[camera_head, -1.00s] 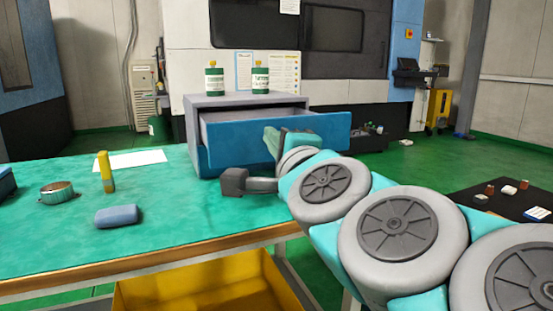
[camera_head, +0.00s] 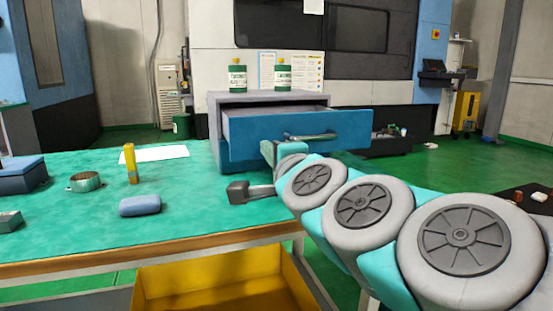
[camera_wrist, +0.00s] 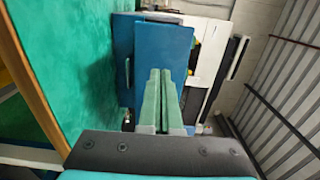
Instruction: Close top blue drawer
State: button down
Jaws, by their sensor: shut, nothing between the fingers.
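The top blue drawer (camera_head: 350,130) is pulled out of a small grey-topped cabinet (camera_head: 268,97) on the green table. Its grey handle (camera_head: 312,137) is in clear view. A lower blue front (camera_head: 236,150) shows beneath it, partly hidden by my arm. My gripper (camera_head: 268,152) is in front of the cabinet, near the lower left part of the open drawer's front. In the wrist view my two green fingers (camera_wrist: 160,98) are together and empty, pointing at the blue drawer front (camera_wrist: 162,48). I cannot tell whether they touch it.
Two green-and-white bottles (camera_head: 283,76) stand on the cabinet. A yellow bin (camera_head: 215,285) sits below the table edge.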

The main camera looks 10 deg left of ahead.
aim_at(257, 139)
jog(key=x, duration=0.3)
jog(key=shift+w+a+f, duration=0.1)
jog(key=shift+w, duration=0.15)
jog(key=shift+w+a, duration=0.35)
jog(key=shift+w, duration=0.3)
jog(key=shift+w+a, duration=0.1)
jog(key=shift+w, duration=0.05)
jog(key=p+x, duration=0.1)
jog(key=x, duration=1.7)
jog(key=shift+w+p, duration=0.1)
jog(key=shift+p, duration=0.25)
jog(key=shift+w+a+r, duration=0.2)
jog(key=shift+w, duration=0.2)
jog(key=shift+r, duration=0.15)
jog(key=shift+d+r, duration=0.15)
jog(key=shift+r, duration=0.05)
jog(key=shift+f, duration=0.1)
